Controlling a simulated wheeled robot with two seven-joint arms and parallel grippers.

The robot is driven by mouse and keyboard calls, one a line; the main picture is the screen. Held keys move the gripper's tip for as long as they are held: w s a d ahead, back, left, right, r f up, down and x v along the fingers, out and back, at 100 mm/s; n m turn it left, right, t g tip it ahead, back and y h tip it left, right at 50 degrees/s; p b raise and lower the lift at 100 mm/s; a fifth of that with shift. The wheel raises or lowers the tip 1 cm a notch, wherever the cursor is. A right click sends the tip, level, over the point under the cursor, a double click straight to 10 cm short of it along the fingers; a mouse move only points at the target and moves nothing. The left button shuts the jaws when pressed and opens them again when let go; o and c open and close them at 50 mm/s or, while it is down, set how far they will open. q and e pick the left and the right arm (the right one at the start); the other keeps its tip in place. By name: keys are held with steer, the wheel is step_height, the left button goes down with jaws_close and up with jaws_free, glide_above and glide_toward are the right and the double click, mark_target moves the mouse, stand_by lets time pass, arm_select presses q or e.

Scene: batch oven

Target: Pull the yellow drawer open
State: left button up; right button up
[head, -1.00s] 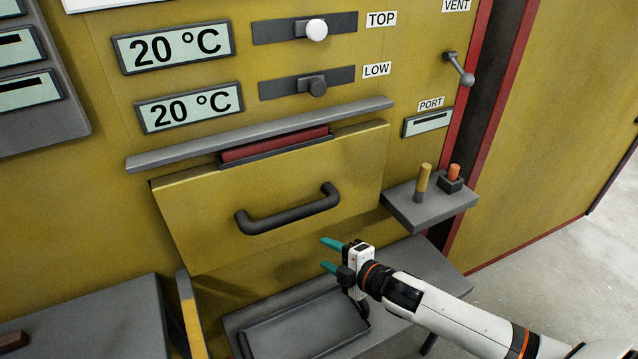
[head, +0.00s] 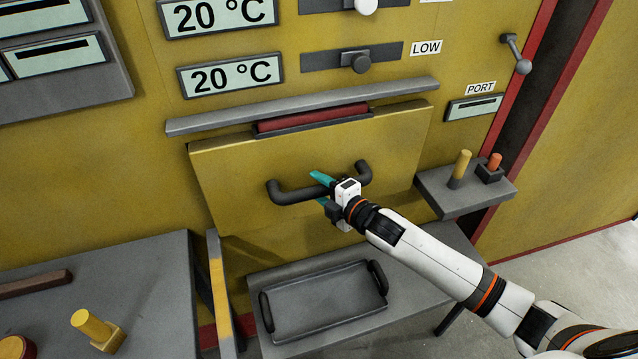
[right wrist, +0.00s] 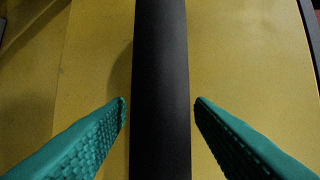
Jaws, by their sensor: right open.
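The yellow drawer (head: 240,165) has a flat yellow front with a dark bar handle (head: 292,195) across it. The drawer stands a little proud at its top, where a dark red strip (head: 312,117) shows behind the front. My right gripper (head: 320,188) is at the middle of the handle, its teal fingers open. In the right wrist view the handle (right wrist: 161,90) runs between the two open fingertips (right wrist: 160,106), with a gap on each side. My left gripper is not in view.
A grey tray (head: 325,300) with dark handles lies on a shelf below. A small ledge (head: 467,192) with a yellow peg and an orange peg juts out at right. A grey table (head: 150,270) stands at left. A grey ledge (head: 300,106) runs above the drawer.

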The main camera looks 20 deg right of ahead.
steer(key=shift+w+a+f, duration=0.15)
steer(key=shift+w, duration=0.25)
steer(key=shift+c, duration=0.2)
jaws_close()
